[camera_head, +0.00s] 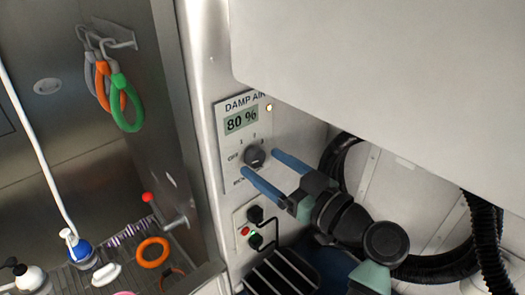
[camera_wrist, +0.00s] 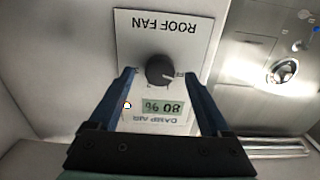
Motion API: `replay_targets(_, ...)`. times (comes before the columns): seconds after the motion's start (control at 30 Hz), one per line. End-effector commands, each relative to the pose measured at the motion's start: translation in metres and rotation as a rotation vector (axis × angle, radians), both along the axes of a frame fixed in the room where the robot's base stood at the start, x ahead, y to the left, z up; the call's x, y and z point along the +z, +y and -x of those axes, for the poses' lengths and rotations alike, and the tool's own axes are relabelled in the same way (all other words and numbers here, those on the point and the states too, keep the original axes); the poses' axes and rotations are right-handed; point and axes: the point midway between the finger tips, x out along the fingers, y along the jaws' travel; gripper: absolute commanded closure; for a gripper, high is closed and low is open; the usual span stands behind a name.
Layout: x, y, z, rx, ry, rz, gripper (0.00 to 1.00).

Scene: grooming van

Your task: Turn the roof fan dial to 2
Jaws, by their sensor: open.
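The roof fan dial (camera_head: 254,155) is a dark round knob on a pale wall panel (camera_head: 229,108). In the wrist view, which is upside down, the dial (camera_wrist: 160,69) sits below the "ROOF FAN" lettering and above the display. My gripper (camera_head: 259,161) is open, with its two blue fingers reaching toward the panel on either side of the dial. In the wrist view the gripper (camera_wrist: 158,73) has the dial between its fingertips, with a gap on the left; contact on the right is unclear. Which mark the dial points to is too small to tell.
The panel's display (camera_head: 241,121) reads 80 % under "DAMP AIR", with a small lit lamp (camera_head: 269,108) beside it. A large white cabinet (camera_head: 390,70) overhangs at upper right. Black hoses (camera_head: 485,235) hang at right.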

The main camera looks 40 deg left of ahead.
Motion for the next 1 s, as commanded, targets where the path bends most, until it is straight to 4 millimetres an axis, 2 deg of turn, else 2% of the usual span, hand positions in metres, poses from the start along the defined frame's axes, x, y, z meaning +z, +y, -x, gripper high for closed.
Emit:
replay_targets(0.2, 0.001, 0.018, -0.001, 0.001, -0.001, 0.001, 0.18)
replay_targets(0.5, 0.000, 0.019, -0.001, 0.000, -0.001, 0.000, 0.20)
replay_targets(0.93, 0.000, 0.019, -0.001, 0.000, -0.001, 0.000, 0.98)
replay_targets(1.0, 0.000, 0.019, -0.001, 0.000, -0.001, 0.000, 1.00)
